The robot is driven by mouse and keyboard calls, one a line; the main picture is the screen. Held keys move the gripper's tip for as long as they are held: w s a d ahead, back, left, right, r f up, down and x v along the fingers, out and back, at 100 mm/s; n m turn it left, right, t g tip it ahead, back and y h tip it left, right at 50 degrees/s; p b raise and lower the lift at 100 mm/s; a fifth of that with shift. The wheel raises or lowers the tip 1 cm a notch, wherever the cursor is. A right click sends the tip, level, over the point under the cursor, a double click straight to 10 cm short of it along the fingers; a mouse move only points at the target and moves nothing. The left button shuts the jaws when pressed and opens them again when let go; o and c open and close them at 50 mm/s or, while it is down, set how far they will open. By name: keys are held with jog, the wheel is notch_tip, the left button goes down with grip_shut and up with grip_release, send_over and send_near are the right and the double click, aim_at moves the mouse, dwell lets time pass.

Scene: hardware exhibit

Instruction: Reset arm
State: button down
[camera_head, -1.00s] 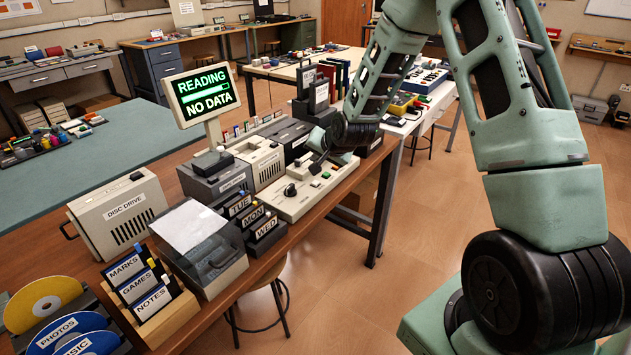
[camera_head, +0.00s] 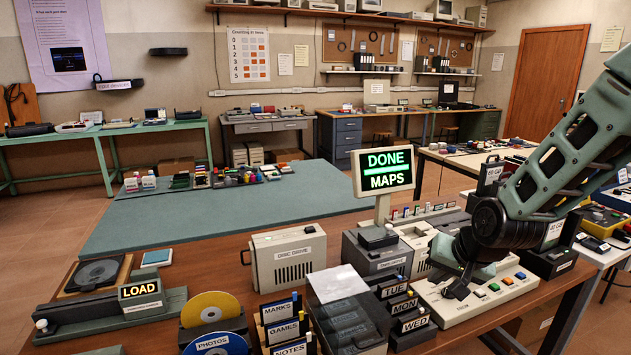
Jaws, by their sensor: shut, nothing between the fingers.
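My arm reaches in from the right. My gripper (camera_head: 458,289) is small and dark in the picture, fingers shut, pointing down low over the left part of the cream control console (camera_head: 492,299). It holds nothing. Whether the fingertips touch the console or a knob there cannot be told. Several coloured buttons (camera_head: 494,287) sit on the console to the right of the gripper. The screen (camera_head: 384,171) behind reads "DONE MAPS" in green and black.
Close left of the console stand the disk boxes labelled TUE, MON and WED (camera_head: 407,308) and a clear-lidded box (camera_head: 348,312). Grey drive units (camera_head: 378,252) stand behind. The disc drive (camera_head: 288,257) is further left. The green mat (camera_head: 220,215) has wide bare areas.

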jog(key=s+a+r+n+g, duration=0.25)
jog(key=s+a, duration=0.25)
jog(key=s, duration=0.3)
jog(key=s+a+r+n+g, duration=0.1)
jog(key=s+a+n, duration=0.3)
jog(key=s+a, duration=0.3)
jog(key=s+r+n+g, duration=0.1)
jog(key=s+n, duration=0.1)
jog(key=s, duration=0.5)
jog(key=s+r+n+g+h, duration=0.1)
jog(key=s+n, duration=0.2)
jog(key=s, duration=0.5)
jog(key=shift+d+r+g, duration=0.2)
jog(key=shift+d+g, duration=0.15)
